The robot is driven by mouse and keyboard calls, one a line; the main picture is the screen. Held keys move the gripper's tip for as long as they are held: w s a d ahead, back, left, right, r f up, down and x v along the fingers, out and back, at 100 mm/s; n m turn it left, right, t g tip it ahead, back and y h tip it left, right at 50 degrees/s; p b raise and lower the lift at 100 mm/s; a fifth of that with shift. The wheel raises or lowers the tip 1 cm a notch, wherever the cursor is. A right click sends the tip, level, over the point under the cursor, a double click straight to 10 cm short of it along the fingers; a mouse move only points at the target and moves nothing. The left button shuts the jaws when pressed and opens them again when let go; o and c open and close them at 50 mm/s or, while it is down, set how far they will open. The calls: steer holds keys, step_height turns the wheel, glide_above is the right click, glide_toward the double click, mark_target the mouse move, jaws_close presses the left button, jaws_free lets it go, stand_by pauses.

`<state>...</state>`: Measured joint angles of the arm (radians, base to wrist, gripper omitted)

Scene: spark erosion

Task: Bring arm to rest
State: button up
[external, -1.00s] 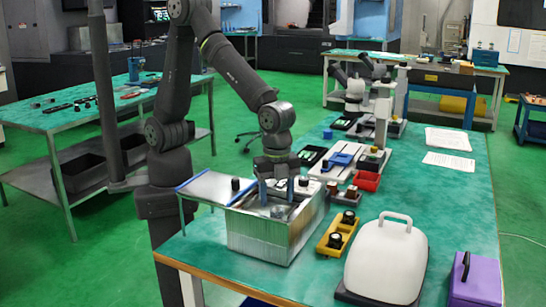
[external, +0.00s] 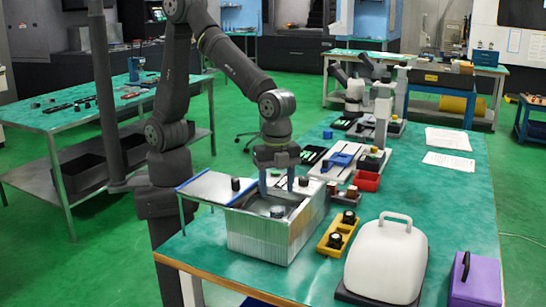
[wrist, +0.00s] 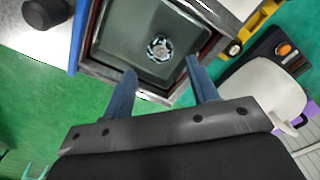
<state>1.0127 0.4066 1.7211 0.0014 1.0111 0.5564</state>
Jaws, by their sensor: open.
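My gripper (external: 276,188) is open and empty, pointing down just above the open metal box on the green table. In the wrist view its two blue fingers (wrist: 160,85) are spread apart over the near side of the box. The silver box (external: 262,240) stands at the table's near left corner. Inside it, on the dark floor, sits a round metal part (wrist: 160,48), also visible in the external view (external: 277,211). The part is apart from my fingers.
A white tray with a blue edge (external: 203,188) and a black knob adjoins the box. A yellow holder (external: 337,234), a white domed cover (external: 386,262) and a purple block (external: 477,280) stand to the right. A red bin (external: 366,181) lies behind. The table's right side is mostly clear.

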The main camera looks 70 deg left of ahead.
step_height(320, 180, up, 6)
step_height(320, 180, down, 12)
steer(key=shift+f, duration=0.2)
step_height(320, 180, up, 4)
steer(key=shift+f, duration=0.2)
steer(key=s+r, duration=0.7)
steer(key=s, duration=0.5)
steer(key=n, duration=0.5)
glide_toward(277, 210)
steer(key=w+a, duration=0.1)
steer(key=w, duration=0.1)
steer(key=w+a, duration=0.1)
steer(key=w, duration=0.1)
steer(key=w+a+r, duration=0.1)
steer(key=a, duration=0.1)
steer(key=shift+w, duration=0.4)
steer(key=w+a+f+n, duration=0.1)
steer(key=w+a+n, duration=0.2)
steer(key=w+a, duration=0.8)
steer(key=shift+w+f+n, duration=0.25)
steer(key=shift+w+n, duration=0.15)
steer(key=shift+w, duration=1.25)
